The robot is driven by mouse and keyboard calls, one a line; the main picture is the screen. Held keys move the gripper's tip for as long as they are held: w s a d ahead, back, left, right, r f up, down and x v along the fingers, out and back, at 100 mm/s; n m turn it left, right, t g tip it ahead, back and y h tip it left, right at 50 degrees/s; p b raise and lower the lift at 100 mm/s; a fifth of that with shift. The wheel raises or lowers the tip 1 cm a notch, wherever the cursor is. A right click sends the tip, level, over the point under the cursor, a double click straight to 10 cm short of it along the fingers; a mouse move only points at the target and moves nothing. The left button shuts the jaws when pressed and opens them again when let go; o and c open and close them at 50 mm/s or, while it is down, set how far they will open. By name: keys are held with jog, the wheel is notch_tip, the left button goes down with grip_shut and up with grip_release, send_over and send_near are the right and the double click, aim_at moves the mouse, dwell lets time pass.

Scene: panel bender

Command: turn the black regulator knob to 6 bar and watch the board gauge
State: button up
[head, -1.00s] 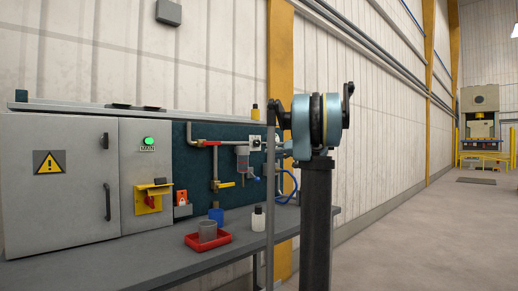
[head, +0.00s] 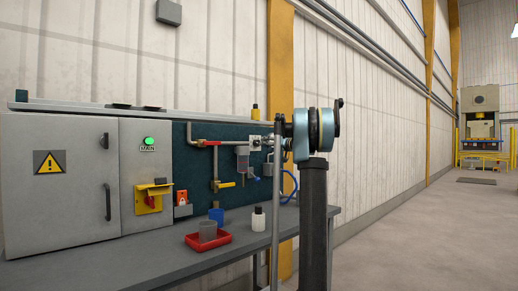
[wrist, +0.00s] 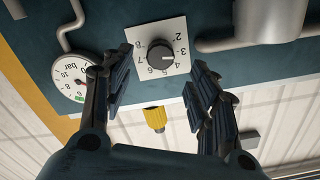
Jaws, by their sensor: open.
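The black regulator knob (wrist: 160,56) sits on a white numbered plate (wrist: 152,36) in the wrist view. A pale mark on the knob seems to face the right side of the scale, near 3 or 4; I cannot read it exactly. My gripper (wrist: 162,62) is open, with one dark finger on each side of the knob. I see no clear contact. The round white board gauge (wrist: 70,80) is left of the gripper, partly covered by the left finger; its needle cannot be read. In the head view the white plate (head: 254,142) shows beside my arm.
Pipes and a red-handled valve (head: 212,143) run across the dark board left of the plate. A yellow-capped part (wrist: 154,117) shows between my fingers. The bench (head: 160,262) below holds a red tray (head: 193,245) with a cup, and a white bottle (head: 258,222).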

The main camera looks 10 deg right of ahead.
aim_at(258, 144)
jog(key=x, duration=0.7)
jog(key=shift+w+a, duration=0.15)
jog(key=shift+w, duration=0.05)
jog(key=c, duration=1.1)
